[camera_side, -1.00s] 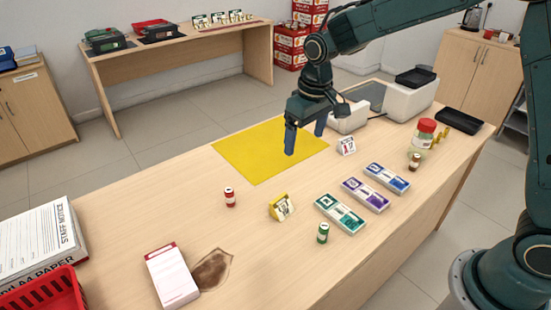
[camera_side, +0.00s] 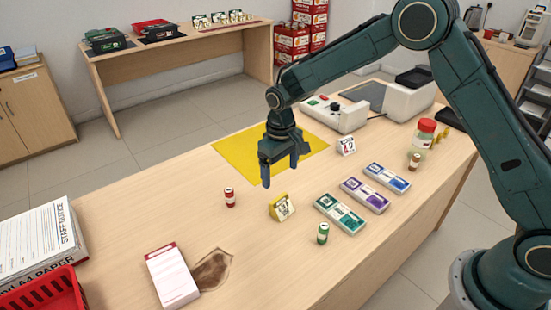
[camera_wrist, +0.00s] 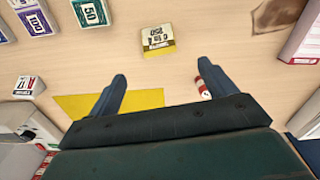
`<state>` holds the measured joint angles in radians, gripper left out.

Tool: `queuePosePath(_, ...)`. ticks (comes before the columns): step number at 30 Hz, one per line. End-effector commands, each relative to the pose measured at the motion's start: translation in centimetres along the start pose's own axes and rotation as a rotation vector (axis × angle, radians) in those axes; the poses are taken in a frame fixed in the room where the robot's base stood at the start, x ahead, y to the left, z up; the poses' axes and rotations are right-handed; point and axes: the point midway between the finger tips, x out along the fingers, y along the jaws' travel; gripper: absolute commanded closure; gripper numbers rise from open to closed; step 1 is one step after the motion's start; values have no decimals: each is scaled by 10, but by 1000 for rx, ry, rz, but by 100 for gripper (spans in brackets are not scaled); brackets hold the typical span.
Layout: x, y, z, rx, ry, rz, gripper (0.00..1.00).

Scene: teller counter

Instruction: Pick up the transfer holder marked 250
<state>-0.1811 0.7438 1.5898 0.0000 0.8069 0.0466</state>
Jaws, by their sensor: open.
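The transfer holder (camera_side: 282,207) is a small yellow stand with a white label, upright on the wooden counter. In the wrist view the holder (camera_wrist: 157,41) is at the top middle, its label upside down and reading 250 with smaller text. My gripper (camera_side: 280,174) is open and empty above the counter, behind the holder in the side view. In the wrist view its two fingers (camera_wrist: 162,73) point towards the holder, which lies beyond the fingertips and between their lines, apart from both.
A red roll (camera_side: 229,197) stands left of the holder, and a green roll (camera_side: 323,233) stands to its right. Green, purple and blue trays (camera_side: 365,195) lie right. A white A sign (camera_side: 346,145) stands behind. A yellow mat (camera_side: 235,150) lies at the back.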

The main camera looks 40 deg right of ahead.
Motion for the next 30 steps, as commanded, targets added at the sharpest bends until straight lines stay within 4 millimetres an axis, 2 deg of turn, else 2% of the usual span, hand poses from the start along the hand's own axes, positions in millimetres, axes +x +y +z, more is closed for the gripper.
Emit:
queuePosePath(15,69,0,1,0,-3,0,16)
queuePosePath(19,77,0,0,0,-1,0,16)
queuePosePath(30,85,1,0,0,-3,0,16)
